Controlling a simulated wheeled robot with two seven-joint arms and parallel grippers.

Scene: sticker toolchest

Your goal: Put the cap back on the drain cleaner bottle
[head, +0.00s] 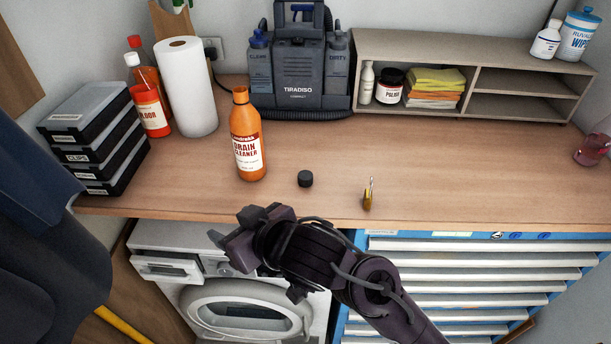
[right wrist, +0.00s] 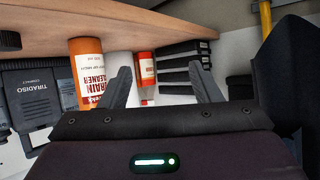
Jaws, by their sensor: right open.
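The orange drain cleaner bottle (head: 247,136) stands upright on the wooden counter, its neck bare. It also shows in the right wrist view (right wrist: 88,73), to the left of the fingers. My right gripper (head: 230,229) is open and empty, in front of the counter's front edge, nearer than the bottle and cap. Its two spread fingers show in the right wrist view (right wrist: 164,84). My left gripper is not in view.
A paper roll (head: 187,88), red bottles (head: 150,109) and stacked cases (head: 94,130) stand at the left. A grey machine (head: 298,70) and a shelf (head: 450,45) line the back. A small yellowish item (head: 368,195) is near the front edge. The counter's right half is mostly clear.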

